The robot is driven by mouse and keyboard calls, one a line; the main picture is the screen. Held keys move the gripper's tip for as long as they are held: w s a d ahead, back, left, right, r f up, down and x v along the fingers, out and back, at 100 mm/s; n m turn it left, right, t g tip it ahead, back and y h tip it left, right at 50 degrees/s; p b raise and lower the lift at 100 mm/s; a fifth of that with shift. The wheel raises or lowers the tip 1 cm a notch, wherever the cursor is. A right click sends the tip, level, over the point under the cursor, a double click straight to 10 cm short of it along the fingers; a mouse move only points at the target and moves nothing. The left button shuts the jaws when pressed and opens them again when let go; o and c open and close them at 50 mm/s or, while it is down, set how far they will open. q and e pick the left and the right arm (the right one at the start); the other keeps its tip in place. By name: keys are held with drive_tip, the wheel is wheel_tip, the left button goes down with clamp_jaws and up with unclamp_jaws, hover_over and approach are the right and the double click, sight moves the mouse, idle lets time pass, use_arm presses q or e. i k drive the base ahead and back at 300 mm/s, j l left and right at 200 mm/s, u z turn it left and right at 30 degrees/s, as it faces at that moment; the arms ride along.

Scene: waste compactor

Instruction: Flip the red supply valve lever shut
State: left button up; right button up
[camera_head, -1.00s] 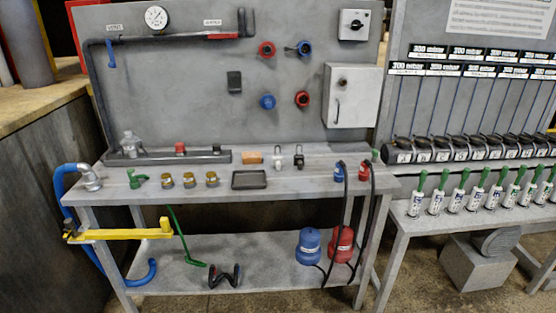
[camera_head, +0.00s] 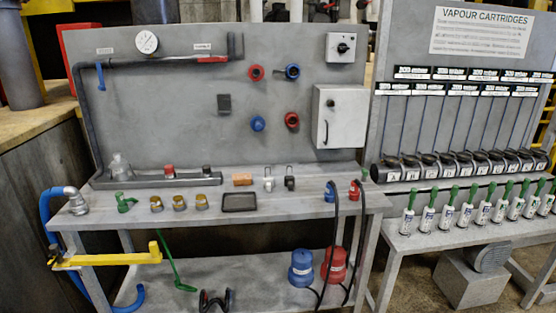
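The red lever (camera_head: 213,59) sits on the dark pipe (camera_head: 150,62) near the top of the grey back panel, close to the pipe's right end. It lies level, in line with the pipe. A small label (camera_head: 202,47) is above it, too small to read. A blue lever (camera_head: 100,76) hangs straight down from the pipe's left end. A round white gauge (camera_head: 147,42) is above the pipe between the two levers. Neither of my grippers is in view.
The grey workbench (camera_head: 300,201) stands below the panel, with brass fittings, a black tray (camera_head: 240,202) and small parts on it. A yellow arm (camera_head: 110,258) juts out at the front left. A cartridge rack (camera_head: 455,110) stands to the right.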

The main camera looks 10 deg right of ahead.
sight(217, 58)
drive_tip(key=i+l, duration=0.55)
drive_tip(key=l, duration=0.25)
drive_tip(key=i+l+u, duration=0.1)
drive_tip(key=i+l, duration=0.45)
drive_tip(key=l, duration=0.25)
